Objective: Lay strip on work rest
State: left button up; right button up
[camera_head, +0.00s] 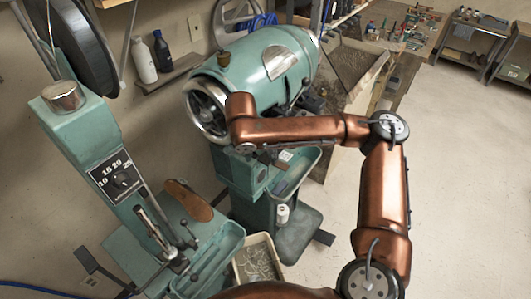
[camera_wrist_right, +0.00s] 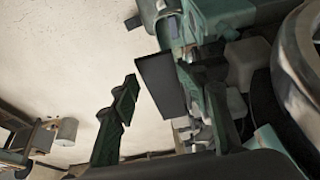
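My right arm, copper, reaches across the teal stitcher (camera_head: 255,75). Its gripper is largely hidden behind the wrist in the head view. In the right wrist view the right gripper (camera_wrist_right: 168,108) looks open: a dark green stepped finger stands at the left, and the other side is lost against the machine. A dark flat rectangular piece (camera_wrist_right: 160,82) shows beyond the fingers, apart from the left one; I cannot tell whether it is the strip or a machine part. I cannot make out the work rest surely. My left gripper is out of view.
A teal machine with a dial (camera_head: 122,180) stands at the left, with a brown sole-shaped piece (camera_head: 188,200) on it. A bin (camera_head: 258,262) sits on the floor below. Bottles (camera_head: 145,62) stand on a wall shelf. A cluttered bench (camera_head: 400,35) is behind; the right floor is clear.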

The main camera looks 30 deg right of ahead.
jog(key=shift+o, duration=0.2)
jog(key=shift+a+f, duration=0.1)
jog(key=shift+s+a+p, duration=0.25)
jog(key=shift+a+p, duration=0.3)
jog(key=shift+p, duration=0.1)
jog(key=shift+s+a+p, duration=0.25)
jog(key=shift+a+p, duration=0.3)
jog(key=shift+a, duration=0.05)
jog(key=shift+s+a+p, duration=0.25)
jog(key=shift+a+p, duration=0.25)
jog(key=shift+a, duration=0.1)
jog(key=o, duration=0.6)
jog(key=shift+c, duration=0.2)
